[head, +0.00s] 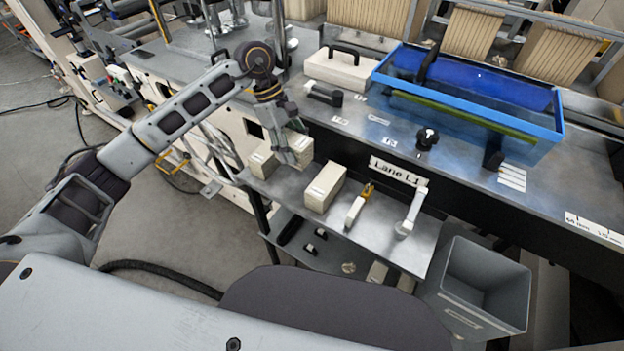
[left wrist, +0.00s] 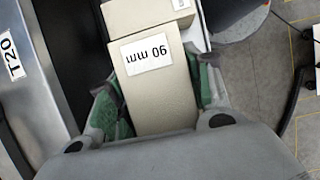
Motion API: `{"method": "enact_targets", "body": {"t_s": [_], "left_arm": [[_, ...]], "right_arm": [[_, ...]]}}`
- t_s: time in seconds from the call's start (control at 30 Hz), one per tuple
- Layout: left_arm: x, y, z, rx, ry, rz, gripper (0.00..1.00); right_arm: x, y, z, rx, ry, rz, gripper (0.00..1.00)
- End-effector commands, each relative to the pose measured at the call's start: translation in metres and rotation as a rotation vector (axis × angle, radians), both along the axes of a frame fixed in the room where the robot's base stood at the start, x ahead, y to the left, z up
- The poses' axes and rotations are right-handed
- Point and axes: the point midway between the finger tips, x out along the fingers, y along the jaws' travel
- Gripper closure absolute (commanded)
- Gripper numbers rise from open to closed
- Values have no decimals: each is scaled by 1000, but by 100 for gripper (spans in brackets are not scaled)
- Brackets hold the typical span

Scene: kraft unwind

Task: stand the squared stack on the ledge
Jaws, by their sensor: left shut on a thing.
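My left gripper (head: 288,150) is over the far left end of the metal ledge (head: 378,232). It is shut on a cream stack (head: 301,146). In the left wrist view the held stack (left wrist: 158,92) lies between the green finger pads (left wrist: 155,100), with a "90 mm" label facing the camera. A second cream stack (head: 262,161) stands on the ledge just left of the gripper. A third one (head: 326,187) stands to the right with a gap. I cannot tell whether the held stack touches the ledge. My right gripper is not in view.
A yellow-handled tool (head: 357,207) and a pale upright device (head: 410,214) are on the ledge to the right. The "Lane L1" sign (head: 398,172) is behind them. A grey bin (head: 484,284) stands lower right. A blue tray (head: 550,143) is on the machine top.

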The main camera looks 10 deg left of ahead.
Motion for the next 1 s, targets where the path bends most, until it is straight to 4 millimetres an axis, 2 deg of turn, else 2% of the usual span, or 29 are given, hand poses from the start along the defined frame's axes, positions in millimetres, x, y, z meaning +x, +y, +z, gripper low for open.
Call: {"method": "enact_targets", "body": {"t_s": [0.23, 0.4, 0.57, 0.83, 1.0], "left_arm": [[-1, 0, -33, 1, 2, 1, 76], [0, 0, -48, 0, 0, 1, 76], [0, 0, -51, 1, -1, 0, 76], [0, 0, -53, 0, 0, 1, 76], [-1, 0, -67, 1, 2, 1, 76]], "right_arm": [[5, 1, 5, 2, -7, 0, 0], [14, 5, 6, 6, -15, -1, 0], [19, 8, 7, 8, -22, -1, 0], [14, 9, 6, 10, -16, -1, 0], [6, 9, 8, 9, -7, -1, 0]]}}
